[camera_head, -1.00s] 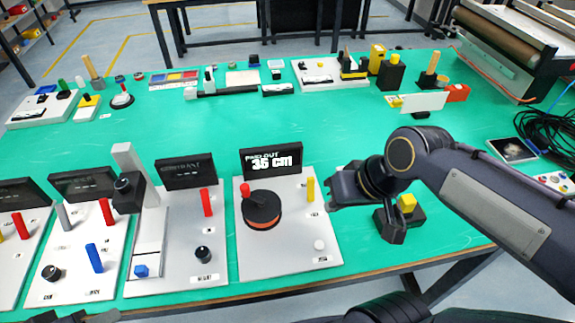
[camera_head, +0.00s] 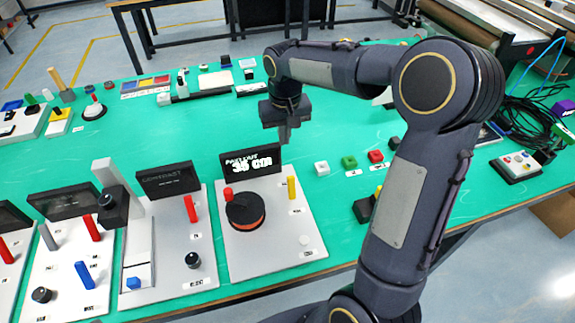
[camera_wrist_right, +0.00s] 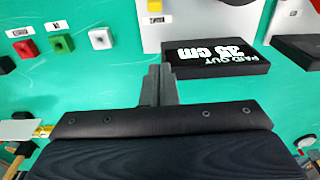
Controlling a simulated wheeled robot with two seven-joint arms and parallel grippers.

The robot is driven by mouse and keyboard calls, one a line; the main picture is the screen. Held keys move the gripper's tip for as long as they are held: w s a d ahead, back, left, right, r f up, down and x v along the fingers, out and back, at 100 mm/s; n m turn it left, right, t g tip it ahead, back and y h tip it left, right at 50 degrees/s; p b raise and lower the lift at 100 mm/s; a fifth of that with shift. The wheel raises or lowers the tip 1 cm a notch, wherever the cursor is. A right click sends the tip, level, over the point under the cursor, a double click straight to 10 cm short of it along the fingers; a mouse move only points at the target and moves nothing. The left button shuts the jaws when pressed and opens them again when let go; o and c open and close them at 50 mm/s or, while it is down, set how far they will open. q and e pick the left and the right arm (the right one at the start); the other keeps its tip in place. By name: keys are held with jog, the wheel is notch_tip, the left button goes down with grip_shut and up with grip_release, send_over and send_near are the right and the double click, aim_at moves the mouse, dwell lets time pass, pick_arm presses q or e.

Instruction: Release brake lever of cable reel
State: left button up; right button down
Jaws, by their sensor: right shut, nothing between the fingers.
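The cable reel board (camera_head: 265,250) is a pale panel on the green table. It carries a dark reel (camera_head: 246,211) with a red knob, an upright yellow lever (camera_head: 291,188) and a black display (camera_head: 252,171) reading PAID OUT 35 cm. My right gripper (camera_head: 284,135) points down behind the display, apart from the board. In the right wrist view its fingers (camera_wrist_right: 159,85) are shut and empty, beside the display (camera_wrist_right: 215,58). Part of the yellow lever (camera_wrist_right: 155,5) shows at that view's top edge. The reel is outside the wrist view. My left gripper is not in view.
White (camera_head: 321,167), green (camera_head: 348,161) and red (camera_head: 376,156) buttons stand right of the display. A neighbouring board (camera_head: 175,245) with a red lever and black knob lies to the left. Black cables (camera_head: 530,130) lie at right. The table behind the display is mostly clear.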

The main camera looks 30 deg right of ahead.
aim_at(292, 188)
jog(key=shift+w+f, duration=0.1)
jog(key=shift+f, duration=0.05)
jog(key=f, duration=1)
jog(key=shift+w+d, duration=0.1)
jog(key=shift+w, duration=0.1)
jog(key=s, duration=0.1)
jog(key=s+r, duration=0.1)
jog(key=s+p, duration=0.1)
jog(key=shift+s+a+r, duration=0.1)
jog(key=shift+a+r, duration=0.1)
jog(key=shift+a, duration=0.2)
jog(key=shift+s, duration=0.15)
jog(key=shift+f, duration=0.1)
